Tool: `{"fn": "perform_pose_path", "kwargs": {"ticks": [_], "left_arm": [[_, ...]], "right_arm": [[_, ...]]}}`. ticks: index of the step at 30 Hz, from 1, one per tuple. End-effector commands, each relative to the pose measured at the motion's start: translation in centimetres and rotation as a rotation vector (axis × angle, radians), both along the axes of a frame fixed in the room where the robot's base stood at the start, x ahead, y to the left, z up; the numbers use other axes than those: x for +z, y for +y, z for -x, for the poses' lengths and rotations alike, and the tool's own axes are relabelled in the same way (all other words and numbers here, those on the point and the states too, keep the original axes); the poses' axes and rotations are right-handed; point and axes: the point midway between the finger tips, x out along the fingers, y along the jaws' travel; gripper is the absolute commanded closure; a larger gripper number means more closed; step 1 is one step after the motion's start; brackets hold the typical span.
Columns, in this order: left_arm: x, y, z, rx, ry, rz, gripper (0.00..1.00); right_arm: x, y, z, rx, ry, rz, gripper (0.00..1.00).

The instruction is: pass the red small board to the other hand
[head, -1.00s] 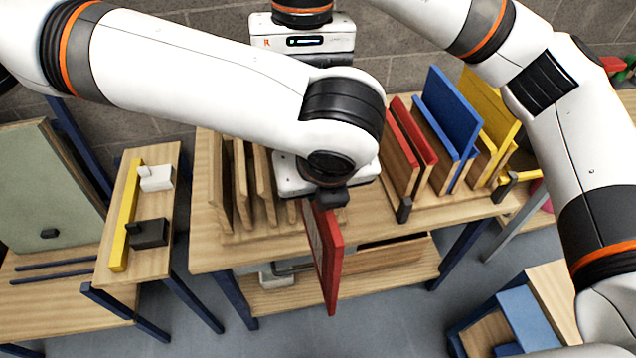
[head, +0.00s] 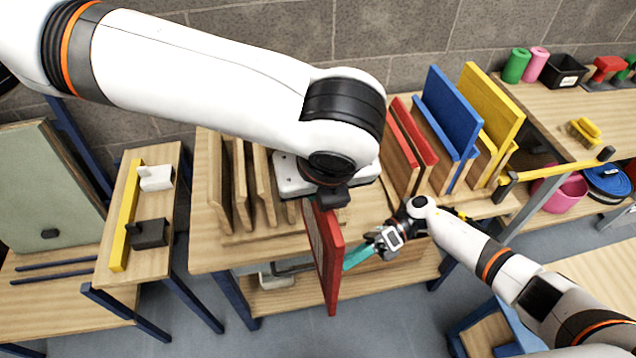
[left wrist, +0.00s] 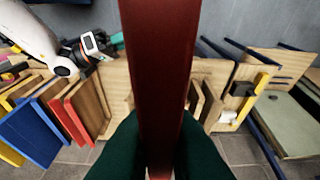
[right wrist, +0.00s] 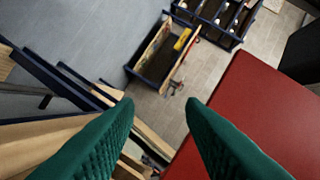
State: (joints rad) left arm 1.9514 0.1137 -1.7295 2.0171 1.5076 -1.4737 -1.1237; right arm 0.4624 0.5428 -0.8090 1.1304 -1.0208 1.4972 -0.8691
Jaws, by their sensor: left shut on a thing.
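The red small board (head: 328,265) hangs on edge below my left gripper (head: 318,198) in the head view, in front of the wooden bench. In the left wrist view the board (left wrist: 158,60) stands between the green fingers of the left gripper (left wrist: 158,130), which are shut on it. My right gripper (head: 358,256) is just right of the board in the head view, its fingers pointing towards it. In the right wrist view the right gripper (right wrist: 160,102) is open and empty, and the board (right wrist: 260,115) lies at the right, outside the gap.
Red boards (head: 412,140), a blue board (head: 450,115) and a yellow board (head: 493,105) stand in slots on the bench (head: 215,258). Plain wooden dividers (head: 243,185) stand left of them. A side table (head: 125,215) is at the left.

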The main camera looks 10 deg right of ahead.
Motion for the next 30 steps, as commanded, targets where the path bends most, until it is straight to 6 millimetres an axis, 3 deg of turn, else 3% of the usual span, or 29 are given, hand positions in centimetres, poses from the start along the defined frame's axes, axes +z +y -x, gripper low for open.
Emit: {"fn": "perform_pose_path", "kwargs": {"ticks": [1, 6, 15, 17, 20, 24, 26, 30], "left_arm": [[0.1, 0.0, 0.0, 0.001, -0.002, 0.001, 1.0], [0.1, 0.0, 0.0, 0.001, -0.002, 0.001, 1.0], [0.1, 0.0, 0.0, 0.001, -0.002, 0.001, 1.0], [0.1, 0.0, 0.0, 0.001, -0.002, 0.001, 1.0], [0.1, 0.0, 0.0, 0.001, -0.002, 0.001, 1.0], [0.1, 0.0, 0.0, 0.001, -0.002, 0.001, 1.0], [0.1, 0.0, 0.0, 0.001, -0.002, 0.001, 1.0], [0.1, 0.0, 0.0, 0.001, -0.002, 0.001, 1.0]], "right_arm": [[-2.4, -0.6, 1.9, -0.052, 0.104, 0.008, 0.64], [-8.7, -2.5, 7.4, -0.217, 0.402, 0.041, 0.64], [-16.1, -5.4, 16.4, -0.459, 0.801, 0.108, 0.64], [-18.2, -5.2, 16.2, -0.632, 0.905, 0.101, 0.64], [-20.8, -5.1, 13.0, -0.93, 1.031, 0.06, 0.64], [-26.1, -7.4, 11.3, -1.404, 1.301, 0.002, 0.64], [-28.7, -8.9, 12.1, -1.614, 1.443, -0.023, 0.64], [-33.7, -11.6, 16.7, -2.022, 1.752, -0.064, 0.64]]}}
